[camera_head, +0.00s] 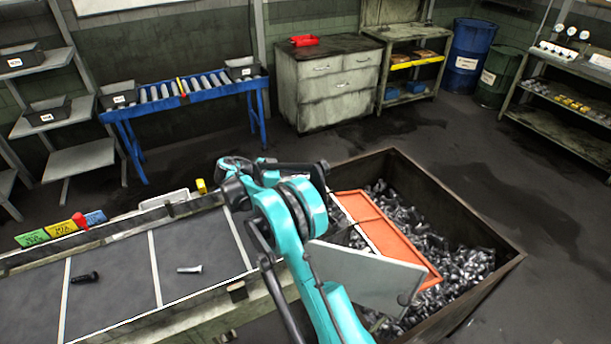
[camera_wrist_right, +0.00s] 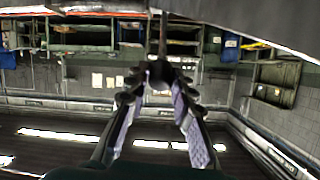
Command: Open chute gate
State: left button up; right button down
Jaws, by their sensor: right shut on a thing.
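An orange chute (camera_head: 382,238) slopes over a large bin of bolts, with a pale grey plate (camera_head: 365,270) along its near side. My teal right arm stands in front of the chute's upper end and hides part of it. My right gripper (camera_wrist_right: 163,80) shows in the right wrist view, its two purple-padded fingers closed together at the tips on a thin dark upright piece (camera_wrist_right: 163,38), which seems to be the handle of the chute gate. The gate itself is hard to make out behind my arm in the head view. My left gripper is out of view.
The rusty open bin (camera_head: 455,195) full of bolts stands under the chute. A dark sorting table (camera_head: 120,280) with a black bolt (camera_head: 85,278) and a silver bolt (camera_head: 190,269) lies to the left. A blue roller conveyor (camera_head: 190,95) and a cabinet (camera_head: 325,85) stand behind.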

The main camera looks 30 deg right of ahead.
jog(key=shift+a+f, duration=0.1)
jog(key=shift+f, duration=0.05)
jog(key=c, duration=1.3)
grip_release()
jog(key=v, duration=1.2)
jog(key=shift+w+a+f, duration=0.1)
